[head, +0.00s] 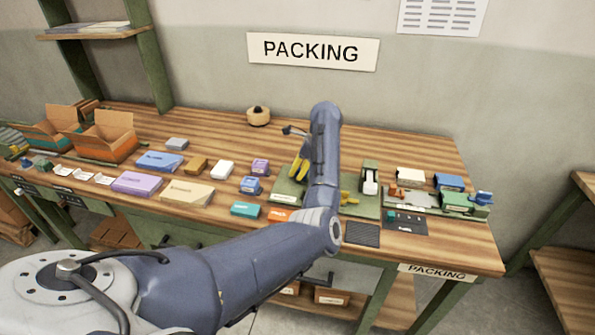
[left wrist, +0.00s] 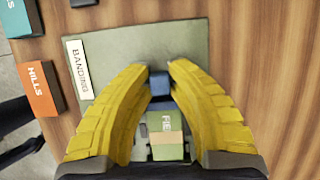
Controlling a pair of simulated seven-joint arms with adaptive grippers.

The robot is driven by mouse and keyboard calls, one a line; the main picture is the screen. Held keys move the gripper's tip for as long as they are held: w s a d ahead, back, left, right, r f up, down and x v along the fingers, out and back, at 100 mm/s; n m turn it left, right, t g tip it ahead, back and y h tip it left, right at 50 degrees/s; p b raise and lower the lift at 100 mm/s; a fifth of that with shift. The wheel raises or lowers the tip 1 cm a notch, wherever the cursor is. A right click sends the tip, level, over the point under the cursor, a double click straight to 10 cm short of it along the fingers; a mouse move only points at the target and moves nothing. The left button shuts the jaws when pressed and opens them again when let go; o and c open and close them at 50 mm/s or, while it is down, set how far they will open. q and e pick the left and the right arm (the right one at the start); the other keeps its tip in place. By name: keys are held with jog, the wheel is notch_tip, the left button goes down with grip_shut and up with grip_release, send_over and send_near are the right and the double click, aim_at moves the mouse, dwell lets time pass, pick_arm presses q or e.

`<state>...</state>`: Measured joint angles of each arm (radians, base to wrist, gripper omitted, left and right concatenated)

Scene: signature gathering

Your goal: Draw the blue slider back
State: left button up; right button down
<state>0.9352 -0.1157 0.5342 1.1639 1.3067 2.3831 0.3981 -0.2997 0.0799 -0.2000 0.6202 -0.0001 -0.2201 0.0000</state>
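A small blue block (left wrist: 159,83), which I take to be the blue slider, sits in the left wrist view at the far end of a fixture with a green labelled block (left wrist: 168,145). My left gripper (left wrist: 159,72) has a yellow fingertip on each side of it. The tips look flush with its sides, but I cannot tell whether they press on it. In the head view my left gripper (head: 322,190) is low over the green banding mat (head: 290,189), and my arm hides the slider there. My right gripper is not in view.
Teal (head: 245,209) and orange (head: 279,215) boxes lie at the mat's front left. A green device with a blue lever (head: 483,198) sits at the right. Several boxes lie left.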

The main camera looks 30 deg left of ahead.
aim_at(283, 175)
pick_arm(q)
grip_shut()
jog(key=shift+s+a, duration=0.25)
jog(key=shift+a, duration=0.35)
jog(key=shift+s+a, duration=0.2)
jog(key=shift+a, duration=0.45)
jog(key=shift+s+a, duration=0.25)
jog(key=shift+a, duration=0.35)
jog(key=o, duration=0.7)
grip_release()
jog(key=shift+a, duration=0.1)
jog(key=shift+o, duration=0.3)
jog(key=shift+w+d+r, duration=0.15)
jog(key=shift+d+r, duration=0.15)
jog(key=shift+r, duration=0.2)
jog(key=v, duration=1.1)
